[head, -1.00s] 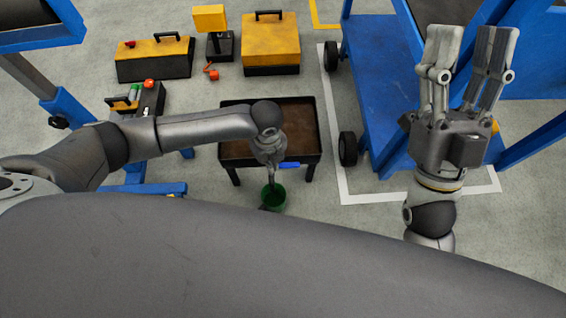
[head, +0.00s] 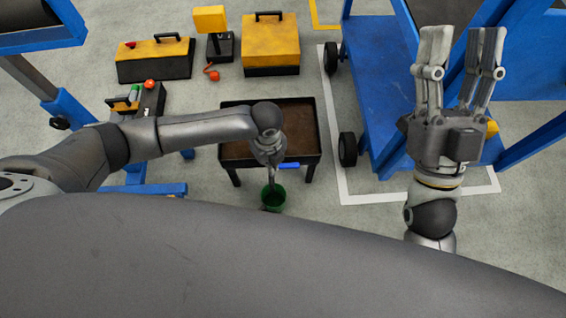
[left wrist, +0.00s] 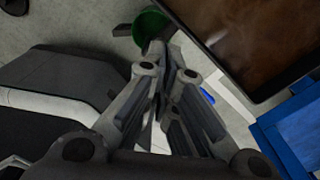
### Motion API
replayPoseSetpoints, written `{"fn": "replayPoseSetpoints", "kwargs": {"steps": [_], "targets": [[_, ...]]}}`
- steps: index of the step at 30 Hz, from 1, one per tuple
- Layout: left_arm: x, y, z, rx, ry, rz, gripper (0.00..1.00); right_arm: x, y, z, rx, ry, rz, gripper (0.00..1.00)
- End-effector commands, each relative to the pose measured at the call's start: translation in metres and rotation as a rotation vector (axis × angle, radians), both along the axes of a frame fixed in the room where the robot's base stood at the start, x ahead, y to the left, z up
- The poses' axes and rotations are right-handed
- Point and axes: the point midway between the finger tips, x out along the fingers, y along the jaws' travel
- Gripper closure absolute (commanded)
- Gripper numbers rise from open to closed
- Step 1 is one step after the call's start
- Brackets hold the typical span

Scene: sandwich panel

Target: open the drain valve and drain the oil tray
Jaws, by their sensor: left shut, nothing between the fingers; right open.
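The oil tray (head: 312,128) is a black-rimmed tray on legs in the middle of the head view, its inside brown. It also shows at the upper right of the left wrist view (left wrist: 270,92). A blue valve handle (head: 290,165) sticks out at its front edge. A green container (head: 278,200) stands on the floor just in front of it. My left gripper (head: 271,187) points down beside the blue handle, over the green container; it is shut and empty. In the left wrist view its fingers (left wrist: 178,60) partly cover the handle (left wrist: 207,96). My right gripper (head: 460,55) is open, empty and raised at the right.
Yellow-and-black toolboxes (head: 271,45) (head: 155,58) stand behind the tray. A blue wheeled cart (head: 375,90) stands to the right, with a wheel (head: 347,149) near the tray. A blue stand (head: 160,187) is at the left. Bare floor lies right of the green container.

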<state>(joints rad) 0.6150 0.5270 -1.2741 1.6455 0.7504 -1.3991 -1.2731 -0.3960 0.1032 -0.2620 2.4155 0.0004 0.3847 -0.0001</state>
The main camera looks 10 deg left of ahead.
Motion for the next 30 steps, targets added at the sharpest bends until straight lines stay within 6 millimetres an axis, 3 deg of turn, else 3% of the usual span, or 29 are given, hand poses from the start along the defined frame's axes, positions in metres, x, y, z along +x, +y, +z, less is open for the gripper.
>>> {"fn": "replayPoseSetpoints", "kwargs": {"steps": [30], "targets": [[0.0,0.0,0.013,0.0,0.0,0.0,1.0,0.039,0.004,-0.048,-0.097,0.331,-0.018,0.54]]}}
